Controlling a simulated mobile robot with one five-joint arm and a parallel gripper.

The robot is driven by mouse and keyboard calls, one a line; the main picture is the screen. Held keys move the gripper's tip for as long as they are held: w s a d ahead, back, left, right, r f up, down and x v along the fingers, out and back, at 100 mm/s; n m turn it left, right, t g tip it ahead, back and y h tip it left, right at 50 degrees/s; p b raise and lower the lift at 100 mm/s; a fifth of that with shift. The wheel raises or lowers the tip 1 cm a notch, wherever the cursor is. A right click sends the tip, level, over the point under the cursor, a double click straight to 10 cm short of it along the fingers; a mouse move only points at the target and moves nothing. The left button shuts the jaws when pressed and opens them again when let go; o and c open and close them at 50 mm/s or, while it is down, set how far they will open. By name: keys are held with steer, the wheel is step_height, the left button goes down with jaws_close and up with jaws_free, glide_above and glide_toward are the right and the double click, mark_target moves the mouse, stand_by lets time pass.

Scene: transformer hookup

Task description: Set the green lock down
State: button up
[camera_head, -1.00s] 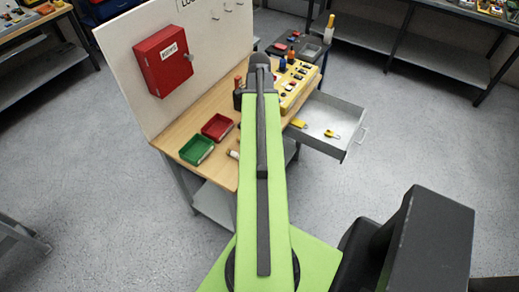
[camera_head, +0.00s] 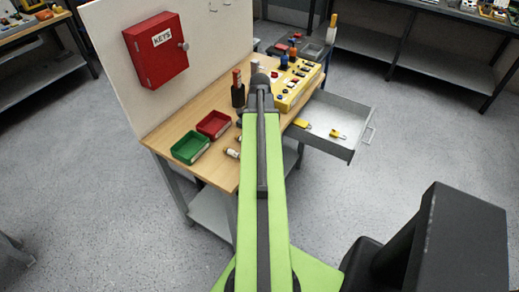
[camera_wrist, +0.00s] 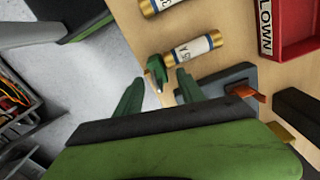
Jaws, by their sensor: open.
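A small green lock (camera_wrist: 157,68) with a silver part shows in the wrist view. It is at the bench edge, right by a labelled fuse with brass ends (camera_wrist: 192,48); I cannot tell if they touch. My gripper (camera_wrist: 158,92) is open, its two green fingers on either side of the lock with gaps to it. Whether the lock rests fully on the bench (camera_head: 212,172) is hard to tell. In the head view my arm hides the gripper and the lock.
A second fuse (camera_wrist: 160,5) lies farther in. A red tray (camera_head: 214,125) and a green tray (camera_head: 190,147) sit on the bench. A yellow panel (camera_head: 297,86) stands at the back right. An open drawer (camera_head: 345,108) juts out right. A red key box (camera_head: 157,50) hangs on the board.

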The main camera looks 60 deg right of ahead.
jaws_close()
stand_by(0.3)
steer(key=shift+p, duration=0.35)
